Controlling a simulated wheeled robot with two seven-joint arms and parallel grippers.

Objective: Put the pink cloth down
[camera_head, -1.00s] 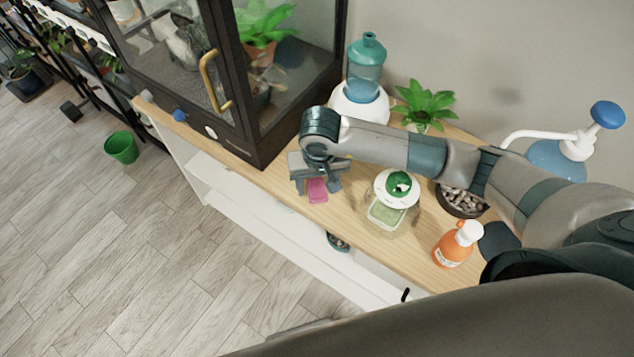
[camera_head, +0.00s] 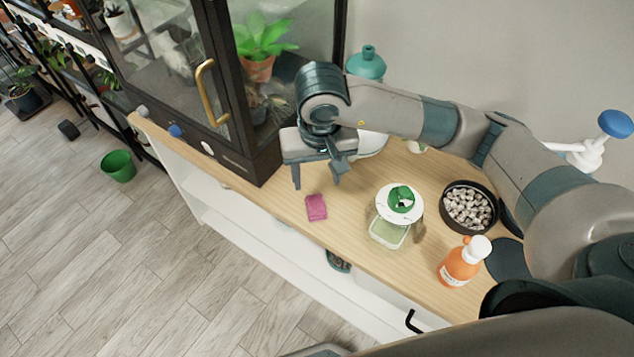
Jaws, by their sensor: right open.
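The pink cloth (camera_head: 316,207) lies folded small and flat on the wooden top of the shelf unit (camera_head: 345,228), near its front edge. My right gripper (camera_head: 316,184) is open and empty, raised above and behind the cloth. Its two fingers point down, apart from each other, and do not touch the cloth. My left gripper is not in the view.
Further right are a black bowl of pebbles (camera_head: 468,207) and an orange bottle (camera_head: 460,262). A glass cabinet (camera_head: 240,90) stands on the left. Bare wood surrounds the cloth.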

